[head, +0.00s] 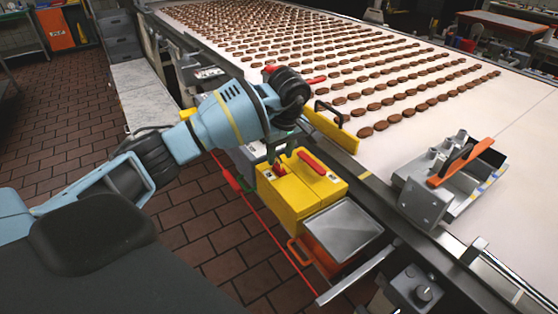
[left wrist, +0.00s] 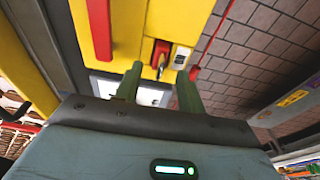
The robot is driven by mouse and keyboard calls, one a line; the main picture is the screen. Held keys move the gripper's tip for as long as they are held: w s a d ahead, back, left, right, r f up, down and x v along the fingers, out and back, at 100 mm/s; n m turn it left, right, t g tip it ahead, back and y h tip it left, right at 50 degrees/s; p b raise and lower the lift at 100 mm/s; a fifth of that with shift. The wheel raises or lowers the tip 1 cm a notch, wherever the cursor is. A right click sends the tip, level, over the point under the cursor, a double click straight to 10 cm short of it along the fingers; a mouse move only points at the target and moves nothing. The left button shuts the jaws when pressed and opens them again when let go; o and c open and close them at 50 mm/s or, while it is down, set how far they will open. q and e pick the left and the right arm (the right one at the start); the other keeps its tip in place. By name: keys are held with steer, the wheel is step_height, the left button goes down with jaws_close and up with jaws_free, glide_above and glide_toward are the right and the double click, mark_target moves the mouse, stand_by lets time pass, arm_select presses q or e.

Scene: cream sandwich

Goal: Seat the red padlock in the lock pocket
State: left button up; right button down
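The yellow box (head: 298,205) stands beside the conveyor, with a red lever (head: 312,163) on top. A small red piece, apparently the red padlock (head: 281,172), is at the box's top left, partly hidden by my gripper. My right gripper is not in view.
A red cable (head: 260,215) hangs from near the box towards the floor. An orange container with a metal lid (head: 342,228) stands in front of the box. The conveyor (head: 480,125) carries rows of brown biscuits, with a metal fixture (head: 430,200) on its near edge.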

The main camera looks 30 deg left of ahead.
arm_select(q)
step_height(320, 180, up, 8)
steer(key=d, duration=0.1)
steer(key=shift+s+d+r, duration=0.15)
steer(key=shift+s+r, duration=0.05)
steer(key=shift+s, duration=0.1)
steer(key=shift+f, duration=0.1)
stand_by(0.4)
